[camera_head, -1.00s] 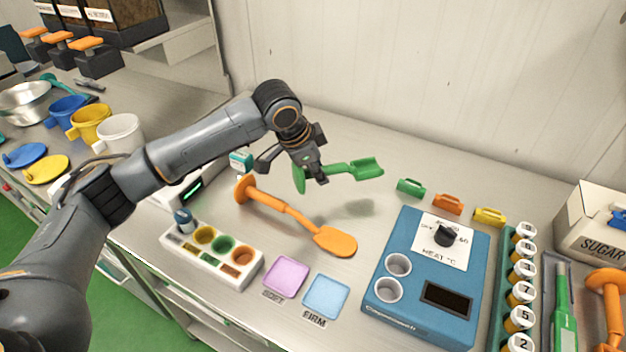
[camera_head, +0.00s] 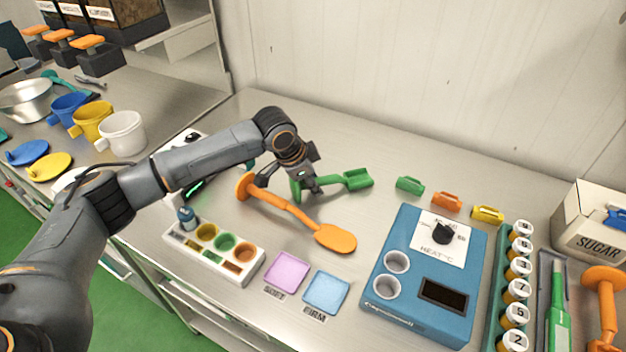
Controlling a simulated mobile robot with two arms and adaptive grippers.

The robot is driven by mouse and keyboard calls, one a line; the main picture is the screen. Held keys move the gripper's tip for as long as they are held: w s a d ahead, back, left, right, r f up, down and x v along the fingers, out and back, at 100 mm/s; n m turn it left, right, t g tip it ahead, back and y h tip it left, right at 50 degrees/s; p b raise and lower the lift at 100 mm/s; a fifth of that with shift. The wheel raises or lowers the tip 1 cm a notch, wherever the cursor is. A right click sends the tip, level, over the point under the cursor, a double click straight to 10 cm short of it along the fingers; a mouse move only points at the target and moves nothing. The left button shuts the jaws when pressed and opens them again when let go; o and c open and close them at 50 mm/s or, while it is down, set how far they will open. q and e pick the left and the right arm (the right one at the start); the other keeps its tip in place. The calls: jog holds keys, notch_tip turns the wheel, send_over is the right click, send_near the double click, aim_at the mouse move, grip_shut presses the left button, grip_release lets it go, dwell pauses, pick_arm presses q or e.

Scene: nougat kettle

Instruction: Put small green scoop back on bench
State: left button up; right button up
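The small green scoop (camera_head: 357,180) is at the middle of the metal bench (camera_head: 330,128), its scoop end pointing right and its handle under my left gripper (camera_head: 303,188). My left gripper's fingers are around the green handle, close to the bench top. The scoop looks at or just above the surface; I cannot tell whether it touches. The gripper partly hides the handle. My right gripper is not in view.
An orange paddle (camera_head: 334,238) lies just in front of the scoop. A blue heater box (camera_head: 408,290) stands to the right, with green (camera_head: 410,185), orange (camera_head: 446,201) and yellow clips behind it. The bench behind the scoop is clear.

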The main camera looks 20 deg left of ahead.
pick_arm(q)
jog(key=shift+o, duration=0.5)
jog(key=shift+r, duration=0.25)
jog(key=b+v, duration=0.1)
jog(key=v, duration=1)
jog(key=shift+s+a+r, duration=0.15)
jog(key=shift+s+r, duration=0.1)
jog(key=shift+r, duration=0.05)
